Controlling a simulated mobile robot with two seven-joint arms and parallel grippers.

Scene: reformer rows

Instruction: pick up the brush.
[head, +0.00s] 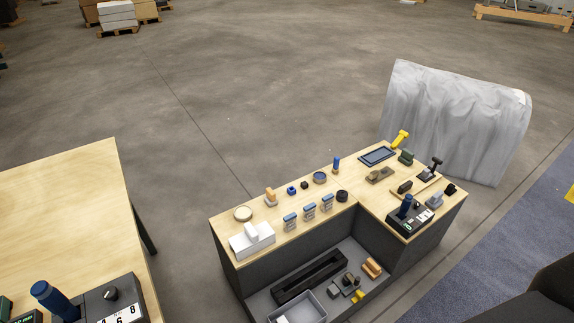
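Neither of my grippers is in view. I cannot tell for certain which item is the brush. A small tan-handled piece with a pale base (270,197) stands upright on the left part of the L-shaped workbench (342,221), near its back edge, and may be it. An orange-brown block-like item (371,267) lies on the bench's lower shelf and is too small to make out. Nothing is seen touching either item.
The bench also holds a white box (252,239), a round wooden disc (243,213), a blue tray (377,156) and a black control box (408,216). A wooden table (65,215) stands left, a grey-draped object (455,115) behind. Open floor (180,180) lies between.

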